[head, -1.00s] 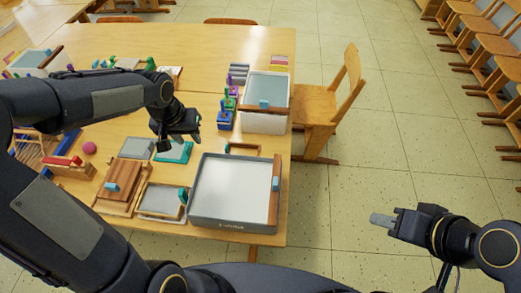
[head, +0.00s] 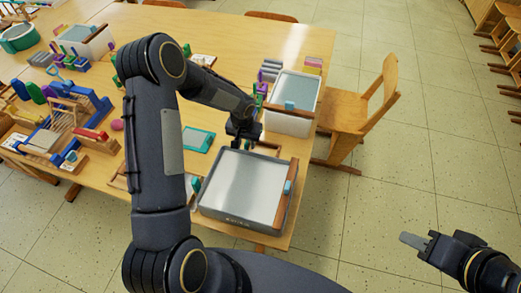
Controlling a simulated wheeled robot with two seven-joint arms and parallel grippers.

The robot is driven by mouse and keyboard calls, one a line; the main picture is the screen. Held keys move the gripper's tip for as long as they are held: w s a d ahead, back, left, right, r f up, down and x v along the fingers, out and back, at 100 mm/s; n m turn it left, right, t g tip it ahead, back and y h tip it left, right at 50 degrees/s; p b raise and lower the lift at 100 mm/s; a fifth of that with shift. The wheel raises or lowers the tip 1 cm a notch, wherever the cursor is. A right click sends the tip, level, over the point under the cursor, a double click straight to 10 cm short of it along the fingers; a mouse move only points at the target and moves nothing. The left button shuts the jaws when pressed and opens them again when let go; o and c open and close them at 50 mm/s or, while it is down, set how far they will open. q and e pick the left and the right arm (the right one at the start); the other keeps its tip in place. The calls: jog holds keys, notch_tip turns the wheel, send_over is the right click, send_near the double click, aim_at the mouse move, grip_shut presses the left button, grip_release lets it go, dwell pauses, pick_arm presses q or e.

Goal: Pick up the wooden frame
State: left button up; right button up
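A small wooden frame (head: 268,149) lies on the table just behind the large grey tray (head: 242,187); only part of it shows, and my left gripper covers its left end. My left gripper (head: 243,143) points down at the frame's left end, between the tray and the teal-rimmed board. Its fingers are dark and small, so I cannot tell their opening or whether they touch the frame. My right gripper (head: 412,241) is out over the floor at the right, away from the table. It is seen from the side and its opening cannot be told.
A white bin (head: 290,122) with a grey panel stands behind the frame at the table's right edge. A teal-rimmed board (head: 197,139) lies to the left. A wooden chair (head: 358,115) stands at the right. Blue and wooden items crowd the table's left; my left arm hides its middle.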

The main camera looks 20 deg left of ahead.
pick_arm(q)
jog(key=shift+f, duration=0.35)
jog(key=shift+c, duration=0.4)
grip_shut()
jog(key=shift+r, duration=0.1)
